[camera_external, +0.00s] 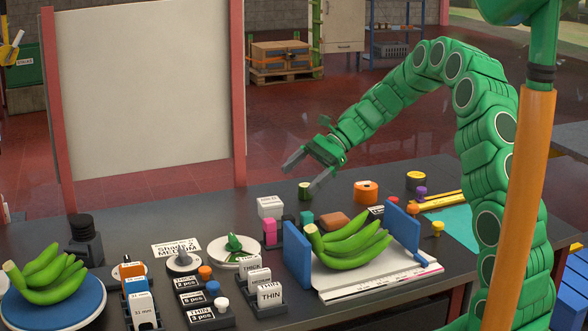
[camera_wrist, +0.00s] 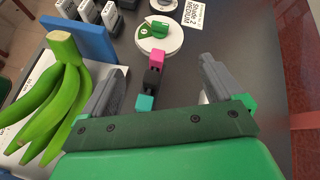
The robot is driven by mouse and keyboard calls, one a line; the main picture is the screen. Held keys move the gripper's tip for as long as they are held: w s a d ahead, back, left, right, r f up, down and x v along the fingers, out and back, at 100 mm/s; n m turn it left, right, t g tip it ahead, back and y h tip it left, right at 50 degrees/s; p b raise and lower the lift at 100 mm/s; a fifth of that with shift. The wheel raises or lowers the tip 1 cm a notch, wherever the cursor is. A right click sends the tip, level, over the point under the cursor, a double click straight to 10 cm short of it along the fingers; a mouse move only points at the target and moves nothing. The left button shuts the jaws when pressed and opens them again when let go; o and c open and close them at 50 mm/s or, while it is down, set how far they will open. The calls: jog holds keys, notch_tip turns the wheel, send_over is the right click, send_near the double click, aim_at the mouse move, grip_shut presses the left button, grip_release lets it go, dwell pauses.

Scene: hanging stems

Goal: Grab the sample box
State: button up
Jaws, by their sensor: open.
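A small white box (camera_external: 270,207) with dark print on its front stands on the dark bench behind a row of coloured blocks; it appears to be the sample box, though the print is too small to read surely. In the wrist view a sliver of white (camera_wrist: 204,98) beside the right finger may be it, mostly hidden by that finger. My gripper (camera_external: 304,178) is open and empty, above the bench, behind and to the right of the white box. In the wrist view my gripper (camera_wrist: 160,68) has its fingers spread, with the blocks showing between them.
Pink (camera_external: 270,231), black and teal (camera_external: 306,219) blocks stand close in front of the box. Green bananas (camera_external: 350,243) lie between blue plates (camera_external: 297,254). Bench left of the box is clear.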

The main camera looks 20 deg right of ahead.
aim_at(272, 204)
jog(key=w+d+f+m+t, duration=0.1)
jog(key=w+f+m, duration=0.1)
jog(key=w+f, duration=0.1)
jog(key=w+d+f+m+t+y, duration=0.1)
jog(key=w+f, duration=0.2)
jog(key=w, duration=0.2)
jog(key=w+d+f+m+y, duration=0.1)
jog(key=w+f+m, duration=0.1)
jog(key=w+f, duration=0.2)
jog(key=shift+m+t, duration=0.3)
jog(key=shift+t, duration=0.1)
jog(key=shift+f+x, duration=0.2)
jog(key=shift+x, duration=3.65)
jog(key=shift+w+d, duration=0.1)
jog(key=c, duration=1.1)
